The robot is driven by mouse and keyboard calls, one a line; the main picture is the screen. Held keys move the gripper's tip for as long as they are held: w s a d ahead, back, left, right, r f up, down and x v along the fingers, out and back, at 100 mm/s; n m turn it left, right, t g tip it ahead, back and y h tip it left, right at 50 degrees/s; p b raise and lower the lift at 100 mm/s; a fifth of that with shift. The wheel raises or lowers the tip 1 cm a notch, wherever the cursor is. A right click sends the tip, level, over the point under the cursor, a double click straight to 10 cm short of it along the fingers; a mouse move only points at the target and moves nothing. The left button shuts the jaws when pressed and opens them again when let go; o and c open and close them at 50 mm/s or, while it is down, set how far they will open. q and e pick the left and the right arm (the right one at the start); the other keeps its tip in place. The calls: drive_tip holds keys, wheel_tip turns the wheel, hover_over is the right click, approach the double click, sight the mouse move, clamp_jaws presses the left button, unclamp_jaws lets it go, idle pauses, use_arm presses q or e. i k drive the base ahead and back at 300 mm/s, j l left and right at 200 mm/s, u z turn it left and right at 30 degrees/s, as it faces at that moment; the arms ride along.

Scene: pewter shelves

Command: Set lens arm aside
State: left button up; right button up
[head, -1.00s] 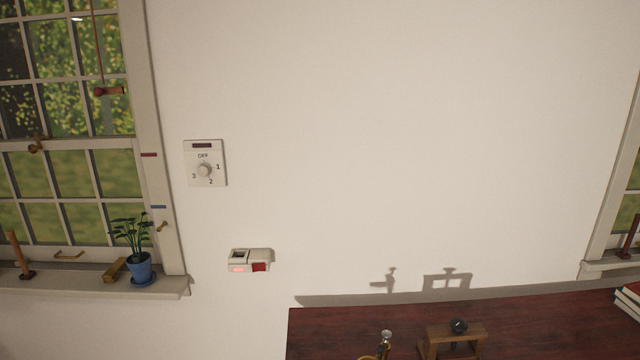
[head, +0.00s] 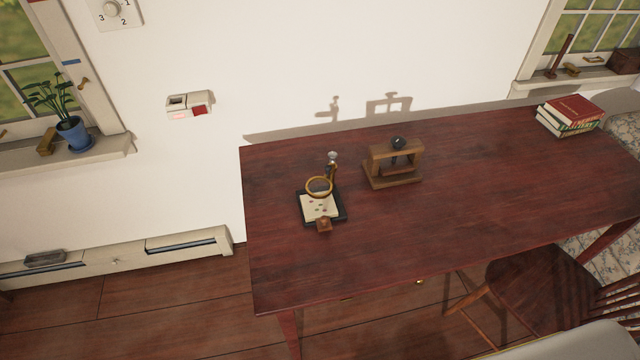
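A magnifier stand stands on the left part of the dark red table (head: 450,210). Its brass-rimmed lens (head: 319,187) is on an arm and sits over a pale card with small dark spots (head: 318,208) on a black base (head: 338,212). The arm's post (head: 332,165) with a light knob rises behind the lens. A small brown wooden block (head: 323,226) is at the base's front edge. Neither of my grippers is in view.
A wooden frame with a dark ball on top (head: 394,165) stands just right of the magnifier. Books (head: 568,116) are stacked at the table's far right. A wooden chair (head: 545,290) is at the front right. The table's middle and front are clear.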

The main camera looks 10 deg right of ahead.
sight(329, 169)
drive_tip(key=l+u, duration=0.3)
drive_tip(key=u, duration=0.15)
drive_tip(key=l+u, duration=0.45)
drive_tip(key=j, duration=0.1)
